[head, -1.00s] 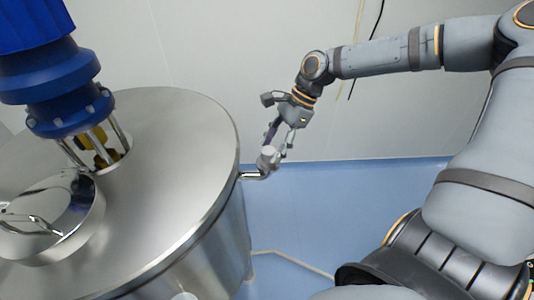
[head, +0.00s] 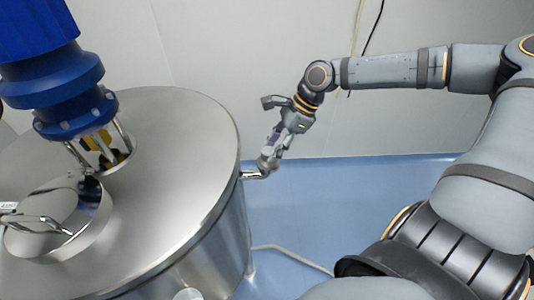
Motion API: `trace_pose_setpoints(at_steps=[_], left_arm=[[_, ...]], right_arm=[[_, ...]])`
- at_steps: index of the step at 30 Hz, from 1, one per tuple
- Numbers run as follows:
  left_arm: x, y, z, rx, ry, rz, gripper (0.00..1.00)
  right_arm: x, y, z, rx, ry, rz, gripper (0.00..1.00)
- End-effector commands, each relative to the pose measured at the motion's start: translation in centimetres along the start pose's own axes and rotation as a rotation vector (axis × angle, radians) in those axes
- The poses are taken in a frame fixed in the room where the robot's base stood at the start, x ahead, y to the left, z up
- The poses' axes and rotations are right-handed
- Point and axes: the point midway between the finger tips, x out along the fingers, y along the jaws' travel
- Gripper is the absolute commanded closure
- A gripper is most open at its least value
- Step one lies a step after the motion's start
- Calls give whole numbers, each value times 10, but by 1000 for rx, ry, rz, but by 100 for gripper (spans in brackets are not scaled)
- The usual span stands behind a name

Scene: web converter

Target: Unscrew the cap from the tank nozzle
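The steel tank (head: 175,150) stands at the left of the head view. Its nozzle (head: 250,175) is a short metal pipe sticking out from the tank's right side, just below the lid rim. My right gripper (head: 268,160) points down at the outer end of the nozzle, with its fingertips at or very close to it. The cap is not clearly distinguishable from the grey fingers there. Whether the fingers are closed on it is too small to tell. My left gripper is outside the view.
A blue motor (head: 55,75) stands on the tank lid, beside a round hatch (head: 85,235) with a handle. A pale wall (head: 240,60) lies behind the tank and my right arm. The blue floor (head: 330,210) to the right of the tank is mostly clear, with a pale pipe low down.

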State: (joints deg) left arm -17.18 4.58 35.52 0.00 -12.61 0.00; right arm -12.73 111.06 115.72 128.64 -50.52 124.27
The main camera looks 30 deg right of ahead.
Motion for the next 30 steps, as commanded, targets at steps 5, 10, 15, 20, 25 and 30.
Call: trace_pose_setpoints(at_steps=[5,10,15,20,25,30], left_arm=[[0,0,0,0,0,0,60],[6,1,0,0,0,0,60],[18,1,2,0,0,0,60],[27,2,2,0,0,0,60],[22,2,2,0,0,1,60],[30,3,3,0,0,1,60]], right_arm=[[0,0,0,0,0,-1,100],[2,-1,-2,-14,4,6,100],[3,-2,-4,-54,8,29,100],[3,-2,-3,-92,6,51,100],[-1,-4,0,-213,11,119,100],[1,-5,0,-305,3,168,100]])
